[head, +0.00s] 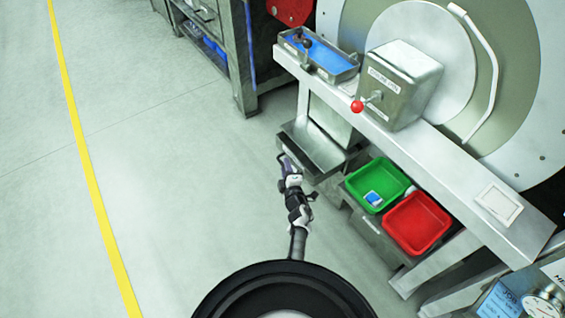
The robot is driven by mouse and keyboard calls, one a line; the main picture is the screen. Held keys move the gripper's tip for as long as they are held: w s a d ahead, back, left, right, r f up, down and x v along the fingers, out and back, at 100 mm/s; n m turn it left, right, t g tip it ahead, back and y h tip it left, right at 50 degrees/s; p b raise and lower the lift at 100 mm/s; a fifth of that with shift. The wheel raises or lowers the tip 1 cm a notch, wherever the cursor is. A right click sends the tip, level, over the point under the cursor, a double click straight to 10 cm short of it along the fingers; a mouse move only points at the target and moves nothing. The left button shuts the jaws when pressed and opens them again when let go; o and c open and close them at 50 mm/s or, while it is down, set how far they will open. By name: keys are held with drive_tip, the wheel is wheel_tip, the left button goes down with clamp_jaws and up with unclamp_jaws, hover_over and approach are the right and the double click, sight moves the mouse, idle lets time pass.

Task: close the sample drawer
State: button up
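The sample drawer appears to be the grey metal tray (325,151) under the bench, left of the coloured bins. It stands out from the bench and its inside is visible and looks empty. My gripper (284,160) is at the drawer's front side, close to its lower front edge. I cannot tell whether it touches the drawer. The fingers are small and dark here, so whether they are open or shut is unclear. No handle of the drawer is clearly visible.
A green bin (392,172) holding a small blue-and-white item and a red bin (417,224) sit right of the drawer. The metal bench (400,150) overhangs it, carrying a box with a red-knobbed lever (358,106) and a blue-lined tray (325,56). The floor at left is clear.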

sight(295, 165)
drive_tip(key=shift+w, duration=0.15)
drive_tip(key=shift+c, duration=0.3)
clamp_jaws()
drive_tip(key=shift+w+d+r, duration=0.1)
drive_tip(key=shift+w+d, duration=0.5)
drive_tip(key=shift+d, duration=0.2)
drive_tip(key=shift+w+d+r, duration=0.1)
drive_tip(key=shift+w+d, duration=0.45)
drive_tip(key=shift+d, duration=0.25)
drive_tip(key=shift+o, duration=0.3)
unclamp_jaws()
drive_tip(key=shift+f, duration=0.1)
